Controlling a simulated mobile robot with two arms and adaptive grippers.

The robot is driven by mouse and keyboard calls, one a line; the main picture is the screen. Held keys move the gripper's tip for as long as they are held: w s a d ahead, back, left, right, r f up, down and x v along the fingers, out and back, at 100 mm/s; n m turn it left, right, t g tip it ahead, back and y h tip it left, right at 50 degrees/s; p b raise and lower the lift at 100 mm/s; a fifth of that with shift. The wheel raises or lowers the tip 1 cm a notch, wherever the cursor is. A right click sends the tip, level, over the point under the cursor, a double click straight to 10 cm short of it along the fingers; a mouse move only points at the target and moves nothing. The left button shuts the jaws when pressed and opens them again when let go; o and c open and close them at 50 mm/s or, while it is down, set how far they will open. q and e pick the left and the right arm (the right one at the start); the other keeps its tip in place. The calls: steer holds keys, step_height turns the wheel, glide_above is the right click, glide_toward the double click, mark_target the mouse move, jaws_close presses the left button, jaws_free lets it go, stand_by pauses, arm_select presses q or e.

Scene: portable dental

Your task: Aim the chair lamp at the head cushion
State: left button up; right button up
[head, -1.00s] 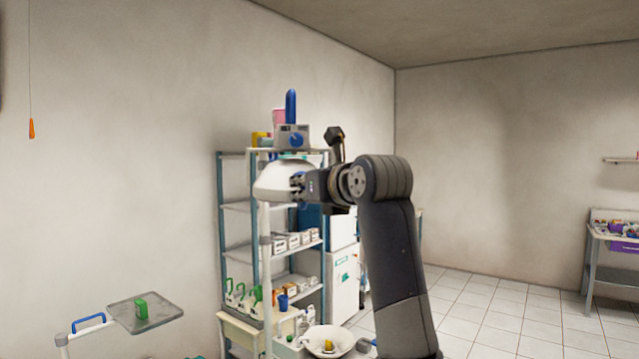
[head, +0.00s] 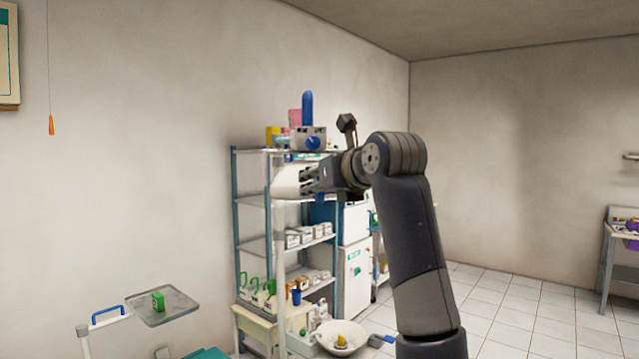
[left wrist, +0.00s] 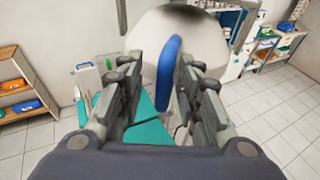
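The white chair lamp (head: 286,181) hangs at the gripper's tip in the head view. In the left wrist view, its pale round head (left wrist: 185,42) fills the top middle. A blue handle (left wrist: 168,72) stands between the fingers of my left gripper (head: 308,180), closer to the right finger, with a gap on the left. The left gripper (left wrist: 160,82) looks open around it. Part of the teal chair (head: 207,353) shows at the bottom edge of the head view, and teal padding (left wrist: 148,125) lies below the fingers. I cannot pick out the head cushion. My right gripper is out of view.
A shelf rack (head: 262,246) with boxes and bottles stands behind the lamp. A grey tray (head: 180,304) with a green item is at lower left. A white basin (head: 342,338) sits low near the centre. Tiled floor (head: 500,315) is open at right.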

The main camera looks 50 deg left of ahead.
arm_select(q)
steer(key=shift+d, duration=0.4)
steer(key=v, duration=1.1)
steer(key=shift+s, duration=0.2)
steer(key=shift+r, duration=0.15)
